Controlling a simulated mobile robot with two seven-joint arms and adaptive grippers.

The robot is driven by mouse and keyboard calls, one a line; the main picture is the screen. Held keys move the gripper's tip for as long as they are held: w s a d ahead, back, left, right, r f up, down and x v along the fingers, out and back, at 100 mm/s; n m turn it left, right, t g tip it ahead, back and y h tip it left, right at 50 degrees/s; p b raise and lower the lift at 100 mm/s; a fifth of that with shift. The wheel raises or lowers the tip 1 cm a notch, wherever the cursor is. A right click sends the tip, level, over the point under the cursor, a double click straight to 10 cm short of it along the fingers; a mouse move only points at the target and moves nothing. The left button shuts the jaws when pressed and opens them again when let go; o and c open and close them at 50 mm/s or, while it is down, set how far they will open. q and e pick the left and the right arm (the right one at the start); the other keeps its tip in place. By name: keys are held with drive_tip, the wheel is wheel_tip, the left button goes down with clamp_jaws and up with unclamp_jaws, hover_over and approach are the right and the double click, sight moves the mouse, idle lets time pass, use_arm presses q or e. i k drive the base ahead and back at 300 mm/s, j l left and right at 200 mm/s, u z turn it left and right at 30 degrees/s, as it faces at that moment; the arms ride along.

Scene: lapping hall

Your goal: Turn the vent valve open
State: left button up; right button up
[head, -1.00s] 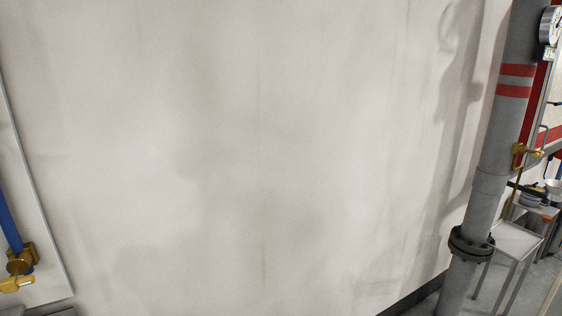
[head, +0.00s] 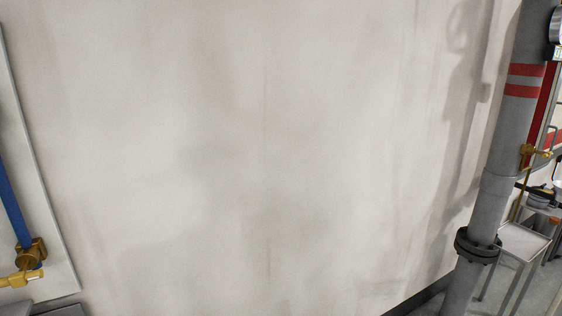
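A brass valve (head: 30,254) sits at the lower end of a blue pipe (head: 14,205) at the left edge, with a yellow handle or fitting (head: 22,279) below it. Another brass valve (head: 532,153) is at the right, beside the grey pipe. I cannot tell from this view which of them is the vent valve, or whether either is open. Neither of my grippers is in view.
A bare pale wall (head: 260,150) fills the middle. A thick grey pipe (head: 506,150) with red bands and a dark flange (head: 478,246) stands at the right. Behind it are a small table (head: 524,242) with items and a partly cut-off gauge (head: 556,28).

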sight(21, 279)
drive_tip(key=u, duration=1.55)
